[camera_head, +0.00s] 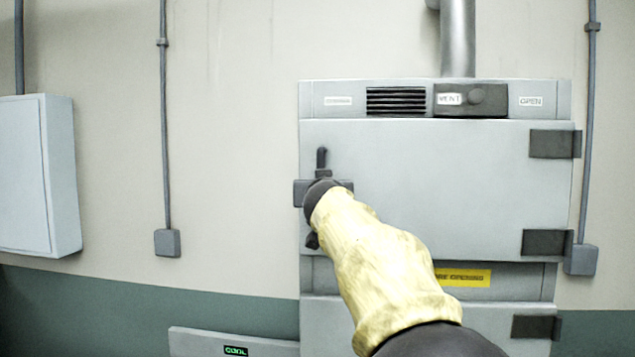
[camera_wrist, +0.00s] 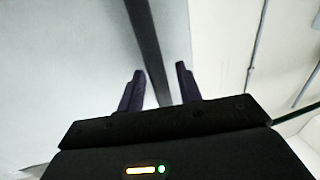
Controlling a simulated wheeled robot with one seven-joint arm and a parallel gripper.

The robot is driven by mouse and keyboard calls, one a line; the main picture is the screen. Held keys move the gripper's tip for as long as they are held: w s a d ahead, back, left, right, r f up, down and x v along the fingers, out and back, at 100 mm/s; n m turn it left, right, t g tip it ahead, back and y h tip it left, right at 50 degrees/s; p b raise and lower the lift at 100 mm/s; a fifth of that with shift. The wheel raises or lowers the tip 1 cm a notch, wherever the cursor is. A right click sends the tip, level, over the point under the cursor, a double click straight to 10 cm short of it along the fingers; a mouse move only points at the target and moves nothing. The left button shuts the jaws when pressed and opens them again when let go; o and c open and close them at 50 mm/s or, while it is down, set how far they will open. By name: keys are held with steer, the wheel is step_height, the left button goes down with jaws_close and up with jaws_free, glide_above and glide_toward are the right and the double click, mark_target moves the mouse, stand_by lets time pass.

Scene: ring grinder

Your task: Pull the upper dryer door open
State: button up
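The upper dryer door (camera_head: 450,190) is a pale grey panel, and it appears shut flat against the cabinet. Its dark upright handle (camera_head: 321,158) is at the left edge; my arm hides the handle's middle, and its top and bottom ends show. My gripper is hidden behind my arm in the head view. In the wrist view my gripper (camera_wrist: 160,82) is open, with its two dark fingers on either side of a dark bar (camera_wrist: 146,40) that looks like the handle. Small gaps seem to show between bar and fingers; contact is unclear.
Dark hinges (camera_head: 553,144) are on the door's right side. A vent panel (camera_head: 472,98) sits above it, and a yellow label (camera_head: 462,278) below. A grey wall box (camera_head: 38,175) is at the far left. The wall between box and dryer has a thin conduit (camera_head: 164,120).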

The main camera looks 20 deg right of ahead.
steer(key=shift+w+d, duration=0.1)
steer(key=shift+w, duration=0.05)
steer(key=shift+c, duration=0.2)
jaws_close()
